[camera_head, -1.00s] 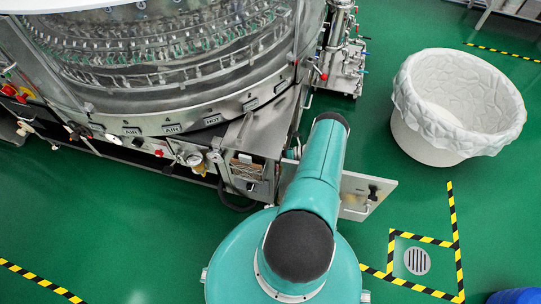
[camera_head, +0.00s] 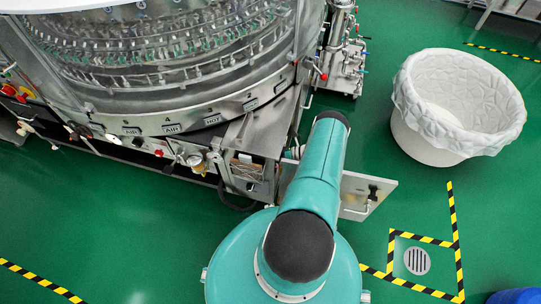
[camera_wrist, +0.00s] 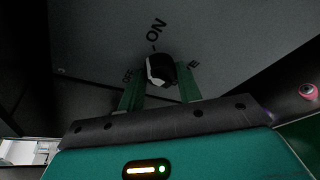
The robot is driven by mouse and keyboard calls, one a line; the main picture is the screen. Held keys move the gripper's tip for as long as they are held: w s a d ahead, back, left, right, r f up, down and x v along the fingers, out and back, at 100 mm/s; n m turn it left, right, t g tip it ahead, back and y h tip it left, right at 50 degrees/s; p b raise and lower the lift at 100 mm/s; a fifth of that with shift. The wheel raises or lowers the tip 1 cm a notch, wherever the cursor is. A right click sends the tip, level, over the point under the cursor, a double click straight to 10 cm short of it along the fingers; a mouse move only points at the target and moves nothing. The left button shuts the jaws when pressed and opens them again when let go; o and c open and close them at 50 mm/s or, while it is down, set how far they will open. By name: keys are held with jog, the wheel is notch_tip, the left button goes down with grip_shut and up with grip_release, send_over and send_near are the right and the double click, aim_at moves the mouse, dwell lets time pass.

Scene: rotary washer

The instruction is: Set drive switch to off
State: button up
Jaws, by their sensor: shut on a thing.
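The drive switch (camera_wrist: 158,70) shows in the wrist view as a dark knob with a white face, set on a grey panel (camera_wrist: 215,35). An ON label is printed above it, and parts of other labels show on its left and right. My gripper (camera_wrist: 160,88) has its two green fingers on either side of the knob and is shut on it. The fingers partly cover the side labels, so I cannot tell exactly which label the knob points to. In the head view, my arm hides the gripper and the switch.
The rotary washer (camera_head: 165,123) fills the upper left, with a steel box (camera_head: 250,170) at its corner. An open panel door (camera_head: 360,195) juts out right of my arm. A white lined bin (camera_head: 440,150) stands on the right. The green floor is mostly clear.

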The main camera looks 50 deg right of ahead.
jog(key=shift+a+r+n+h, duration=0.15)
jog(key=shift+n+h, duration=0.75)
jog(key=shift+n, duration=0.9)
jog(key=shift+t, duration=0.3)
jog(key=o, duration=1)
jog(key=shift+s, duration=0.1)
jog(key=v, duration=1.3)
jog(key=shift+s+r, duration=0.2)
jog(key=shift+s, duration=0.1)
